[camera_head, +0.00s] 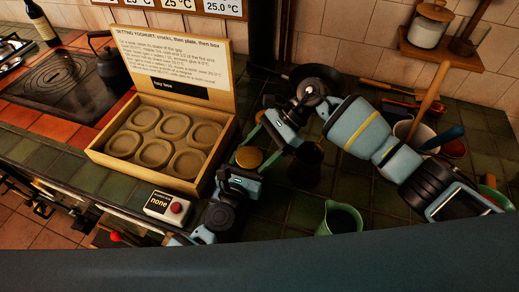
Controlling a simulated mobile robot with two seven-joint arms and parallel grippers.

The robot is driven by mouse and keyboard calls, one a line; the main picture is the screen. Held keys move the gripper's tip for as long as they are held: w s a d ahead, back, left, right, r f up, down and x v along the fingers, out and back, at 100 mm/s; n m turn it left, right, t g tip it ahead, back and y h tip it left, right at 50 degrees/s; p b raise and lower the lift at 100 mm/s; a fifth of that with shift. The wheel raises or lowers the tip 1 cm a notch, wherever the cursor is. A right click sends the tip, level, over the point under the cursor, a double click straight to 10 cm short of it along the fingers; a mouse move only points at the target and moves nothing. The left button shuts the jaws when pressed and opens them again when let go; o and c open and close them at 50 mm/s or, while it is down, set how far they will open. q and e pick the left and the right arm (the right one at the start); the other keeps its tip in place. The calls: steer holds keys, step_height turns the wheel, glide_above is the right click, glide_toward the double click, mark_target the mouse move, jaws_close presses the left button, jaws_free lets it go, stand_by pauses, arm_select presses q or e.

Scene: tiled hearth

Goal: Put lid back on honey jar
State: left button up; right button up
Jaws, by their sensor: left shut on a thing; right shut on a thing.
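A round golden-brown disc, which looks like the honey jar's lid (249,157), shows just right of the wooden box. My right gripper (253,154) reaches in from the right and is shut on this lid, with one finger on each side. My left gripper (243,174) is low, just in front of the lid, and is shut on what seems to be the honey jar. The jar's body is almost wholly hidden by the lid and grippers. I cannot tell whether the lid touches the jar's rim.
A dark pot (305,163) and a green jug (341,219) stand to the right. A pan (318,76) lies behind.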

arm_select(q)
steer(key=shift+w+a+r, duration=0.4)
steer(key=shift+w+r, duration=0.05)
arm_select(e)
steer(key=shift+s+d+f, duration=0.25)
steer(key=shift+s+f, duration=0.05)
steer(key=shift+f, duration=0.05)
steer(key=shift+o, duration=0.2)
steer(key=shift+w+d+r, duration=0.25)
steer(key=shift+d+r, duration=0.15)
steer(key=shift+d, duration=0.05)
arm_select(q)
steer(key=shift+f, duration=0.1)
arm_select(e)
steer(key=shift+v, duration=1.05)
steer(key=shift+c, duration=0.7)
steer(key=shift+d+r, duration=0.15)
steer(key=shift+r, duration=0.15)
steer(key=c, duration=0.9)
arm_select(q)
steer(key=shift+s+d, duration=0.1)
arm_select(e)
steer(key=shift+w+r, duration=0.1)
